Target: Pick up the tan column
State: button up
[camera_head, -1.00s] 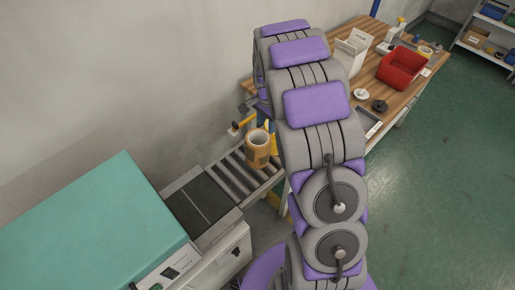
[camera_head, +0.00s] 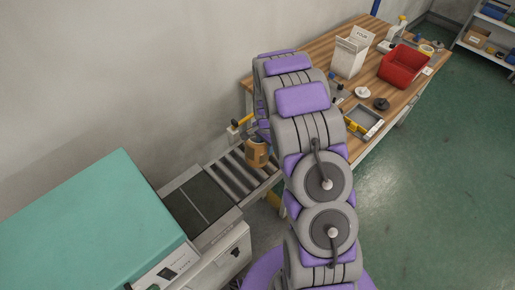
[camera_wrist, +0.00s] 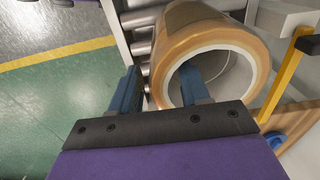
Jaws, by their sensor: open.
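The tan column (camera_head: 257,157) is a hollow roll of brown tape with a pale core, standing on the roller conveyor. In the wrist view the tan column (camera_wrist: 215,42) fills the upper middle, its round opening facing the camera. My gripper (camera_wrist: 160,72) is open with two blue fingers. The right finger overlaps the roll's opening and the left finger is outside its left side, so the near wall appears between them. I cannot tell whether either finger touches it. In the head view my arm partly hides the gripper and the top of the roll.
The roller conveyor (camera_head: 238,178) runs between a teal-topped machine (camera_head: 95,215) and a wooden table (camera_head: 397,100). On the table are a red bin (camera_head: 404,66), a white box (camera_head: 350,53) and a grey tray (camera_head: 366,121). A yellow bar (camera_wrist: 283,75) stands right of the roll.

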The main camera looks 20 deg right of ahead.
notch_tip(320, 180, down, 2)
jog(key=shift+f, duration=0.1)
jog(key=shift+c, duration=0.4)
grip_shut()
